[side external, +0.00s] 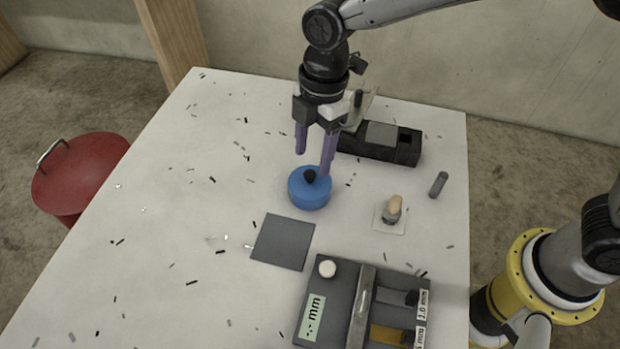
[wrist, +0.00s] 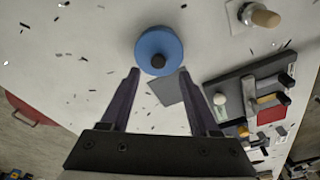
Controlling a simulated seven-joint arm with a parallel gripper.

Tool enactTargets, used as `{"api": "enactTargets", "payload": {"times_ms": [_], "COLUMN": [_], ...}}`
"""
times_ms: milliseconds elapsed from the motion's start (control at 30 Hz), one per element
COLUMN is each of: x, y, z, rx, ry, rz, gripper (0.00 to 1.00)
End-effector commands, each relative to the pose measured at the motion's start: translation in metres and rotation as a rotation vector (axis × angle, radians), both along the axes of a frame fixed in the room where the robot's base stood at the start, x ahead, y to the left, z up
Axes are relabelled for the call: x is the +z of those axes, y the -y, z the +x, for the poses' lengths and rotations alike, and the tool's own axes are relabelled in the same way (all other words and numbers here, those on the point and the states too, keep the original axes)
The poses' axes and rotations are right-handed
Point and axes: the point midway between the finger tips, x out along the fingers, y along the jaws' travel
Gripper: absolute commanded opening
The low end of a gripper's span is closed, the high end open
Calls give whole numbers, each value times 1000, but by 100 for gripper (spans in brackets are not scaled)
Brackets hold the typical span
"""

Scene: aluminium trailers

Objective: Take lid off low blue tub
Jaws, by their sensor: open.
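The low blue tub (side external: 309,194) stands on the white table, with a flat blue lid on it and a dark round knob (side external: 310,175) on top. The tub also shows in the wrist view (wrist: 158,44), with the knob (wrist: 157,61) toward its lower edge. My gripper (side external: 314,165) is open, its two purple fingers pointing down above and just behind the tub. In the wrist view the fingertips (wrist: 159,72) are spread on either side below the knob. The jaws are empty. In the side view the right finger overlaps the tub's far edge; I cannot tell whether it touches.
A grey square plate (side external: 283,242) lies in front of the tub. A dark fixture box (side external: 333,290) stands at the front right. A black block (side external: 398,146) is behind right. A wooden-knobbed piece (side external: 393,208) and grey cylinder (side external: 438,184) stand right. The left table is clear except for small scraps.

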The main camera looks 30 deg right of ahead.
Motion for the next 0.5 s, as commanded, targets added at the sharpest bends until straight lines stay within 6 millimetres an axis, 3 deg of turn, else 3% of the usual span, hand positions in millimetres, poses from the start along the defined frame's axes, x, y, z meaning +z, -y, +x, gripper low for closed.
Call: {"api": "enactTargets", "payload": {"times_ms": [300, 500], "x": [-40, -52], "y": [-2, -3], "z": [2, 2], "rx": [1, 0], "ry": [-4, -1], "rz": [-3, -1], "gripper": [62, 62]}}
